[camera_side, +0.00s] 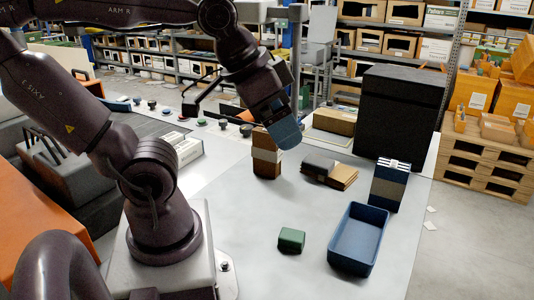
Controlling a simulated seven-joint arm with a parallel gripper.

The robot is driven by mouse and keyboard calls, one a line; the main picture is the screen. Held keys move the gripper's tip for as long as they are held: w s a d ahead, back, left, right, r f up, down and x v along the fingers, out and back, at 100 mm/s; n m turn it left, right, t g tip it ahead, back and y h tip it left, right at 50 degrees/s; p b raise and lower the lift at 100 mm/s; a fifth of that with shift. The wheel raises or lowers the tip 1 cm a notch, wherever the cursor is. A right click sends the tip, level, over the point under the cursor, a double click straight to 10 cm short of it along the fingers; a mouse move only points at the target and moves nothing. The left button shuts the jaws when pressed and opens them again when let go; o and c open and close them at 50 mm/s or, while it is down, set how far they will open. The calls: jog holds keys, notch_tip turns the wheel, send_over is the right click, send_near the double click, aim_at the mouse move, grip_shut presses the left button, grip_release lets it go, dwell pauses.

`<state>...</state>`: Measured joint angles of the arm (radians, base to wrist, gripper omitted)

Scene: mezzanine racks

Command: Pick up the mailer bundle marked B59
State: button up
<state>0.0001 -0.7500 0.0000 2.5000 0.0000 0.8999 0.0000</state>
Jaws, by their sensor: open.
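No B59 marking is readable, so I cannot tell which item bears it. An upright brown bundle with a pale band (266,165) stands on the light table. A low stack of dark and tan packets (340,178) lies to its right. A dark blue and brown upright bundle with a pale striped top (388,188) stands further right. My gripper (288,134) is open and points down, above and just right of the banded brown bundle, overlapping its upper edge in the picture. I cannot tell whether they touch. The gap between its fingers is hidden by the near blue-grey finger.
An empty-looking blue tray (333,262) is at the front right, with a small green block (291,239) to its left. A large black box (398,112) and a brown package (334,122) stand behind. The table centre is clear. Shelves and pallets are beyond.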

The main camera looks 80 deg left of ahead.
jog(key=shift+c, duration=0.6)
jog(key=w+a+f+m+g+y, duration=0.1)
jog(key=w+a+f+g+y, duration=0.15)
jog(key=w+a+g, duration=0.55)
jog(key=w+a+f+m+g+y, duration=0.1)
jog(key=w+a+f+m+y, duration=0.15)
jog(key=w+a, duration=0.65)
jog(key=m+g+y, duration=0.1)
jog(key=g+y, duration=0.2)
jog(key=g, duration=0.3)
send_near(271, 141)
notch_tip(271, 141, up, 5)
jog(key=d, duration=0.3)
jog(key=a+f+m+g+y, duration=0.4)
jog(key=a+f, duration=0.3)
jog(key=f, duration=0.4)
jog(key=x, duration=0.7)
jog(key=shift+s+d, duration=0.3)
jog(key=shift+s, duration=0.15)
